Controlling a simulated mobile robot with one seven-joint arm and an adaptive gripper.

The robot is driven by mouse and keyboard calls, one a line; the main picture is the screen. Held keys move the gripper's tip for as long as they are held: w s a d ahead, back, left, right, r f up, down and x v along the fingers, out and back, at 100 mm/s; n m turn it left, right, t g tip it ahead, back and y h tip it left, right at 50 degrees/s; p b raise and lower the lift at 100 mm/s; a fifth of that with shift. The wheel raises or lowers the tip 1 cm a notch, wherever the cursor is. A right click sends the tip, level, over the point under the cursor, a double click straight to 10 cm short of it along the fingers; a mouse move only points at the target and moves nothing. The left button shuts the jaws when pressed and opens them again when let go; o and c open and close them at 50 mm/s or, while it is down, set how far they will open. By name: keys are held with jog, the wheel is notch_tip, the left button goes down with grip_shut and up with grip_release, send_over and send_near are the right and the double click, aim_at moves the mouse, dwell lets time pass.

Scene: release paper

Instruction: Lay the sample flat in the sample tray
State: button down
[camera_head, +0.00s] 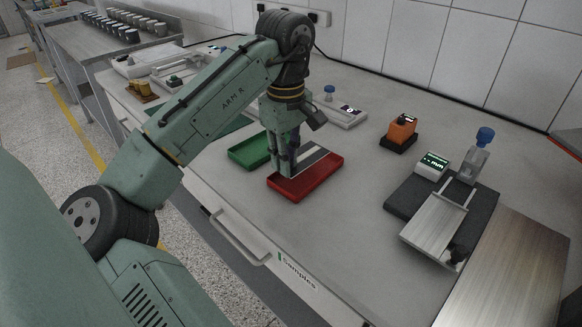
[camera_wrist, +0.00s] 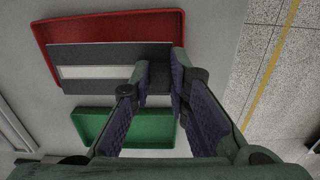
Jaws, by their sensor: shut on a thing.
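The sample is a flat dark grey strip with a lighter band along it (camera_head: 309,158). It also shows in the wrist view (camera_wrist: 100,72). My gripper (camera_head: 287,170) points down and is shut on one end of the sample, clear in the wrist view (camera_wrist: 160,75). The sample lies over the red tray (camera_head: 292,193) and overhangs its long side facing the green tray (camera_head: 246,153). In the wrist view it covers the lower part of the red tray (camera_wrist: 110,23). I cannot tell whether it touches the rim. The red tray's visible floor is bare.
The green tray stands beside the red one and looks empty. An orange device (camera_head: 402,129) and a dark platform with a metal plate (camera_head: 435,225) stand to the right. A white device (camera_head: 345,113) is behind. The bench between red tray and platform is clear.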

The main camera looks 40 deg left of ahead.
jog(key=shift+w+d, duration=0.2)
jog(key=shift+w, duration=0.15)
jog(key=shift+f+p, duration=0.45)
jog(key=shift+f, duration=1.4)
jog(key=shift+f, duration=0.1)
jog(key=c, duration=1.8)
grip_release()
notch_tip(320, 180, up, 12)
jog(key=shift+r, duration=0.15)
